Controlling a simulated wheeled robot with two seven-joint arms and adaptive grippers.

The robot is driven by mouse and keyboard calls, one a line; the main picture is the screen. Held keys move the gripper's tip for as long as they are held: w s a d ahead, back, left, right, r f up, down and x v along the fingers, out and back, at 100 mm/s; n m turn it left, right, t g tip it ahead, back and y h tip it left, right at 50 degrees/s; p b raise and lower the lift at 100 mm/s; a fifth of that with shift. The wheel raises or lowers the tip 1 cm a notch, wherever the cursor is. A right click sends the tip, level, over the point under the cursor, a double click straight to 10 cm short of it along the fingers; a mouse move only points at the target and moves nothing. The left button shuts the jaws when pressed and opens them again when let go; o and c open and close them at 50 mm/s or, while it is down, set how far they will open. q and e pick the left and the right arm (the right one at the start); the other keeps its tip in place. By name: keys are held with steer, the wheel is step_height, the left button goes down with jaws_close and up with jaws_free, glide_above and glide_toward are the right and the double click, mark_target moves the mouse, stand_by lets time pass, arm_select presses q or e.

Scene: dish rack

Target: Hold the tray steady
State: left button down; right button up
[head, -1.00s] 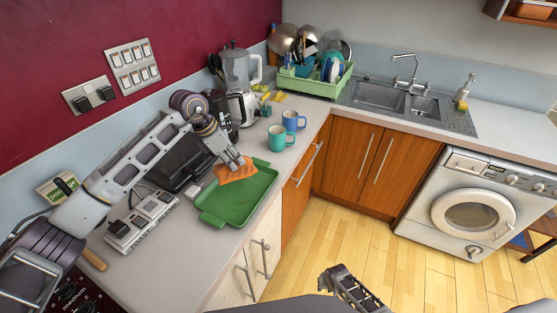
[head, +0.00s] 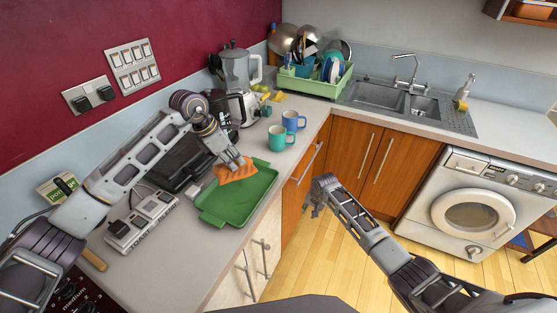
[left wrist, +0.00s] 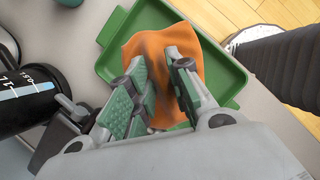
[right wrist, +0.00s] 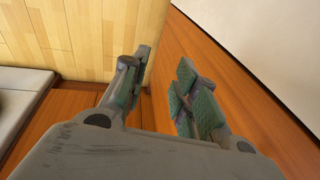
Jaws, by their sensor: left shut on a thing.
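The green tray (head: 243,207) lies flat on the counter near its front edge. An orange cloth (head: 238,172) lies over the tray's back left part; it also shows in the left wrist view (left wrist: 150,45). My left gripper (head: 240,164) is shut on the cloth, low over the tray, and its fingers (left wrist: 163,85) cover part of the cloth. My right gripper (head: 311,207) is in front of the counter, to the right of the tray and apart from it. Its fingers (right wrist: 157,95) are apart with nothing between them in the right wrist view.
A teal mug (head: 278,138) and a blue mug (head: 293,121) stand behind the tray. A coffee maker (head: 240,105) and a blender (head: 238,70) are further back. A toaster (head: 140,222) is left of the tray. Orange cabinets (head: 345,155) are near my right gripper.

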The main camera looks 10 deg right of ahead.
steer(key=w+a+r+m, duration=0.15)
steer(key=w+r, duration=0.25)
steer(key=r, duration=0.8)
step_height(320, 180, up, 21)
steer(key=n+g+y, duration=0.1)
steer(key=n, duration=0.1)
glide_above(273, 183)
steer(key=s+d, duration=0.1)
steer(key=d, duration=0.1)
steer(key=shift+s+a, duration=0.1)
steer(key=shift+f, duration=0.1)
steer(key=shift+x, duration=5.95)
steer(key=shift+s, duration=0.1)
jaws_close()
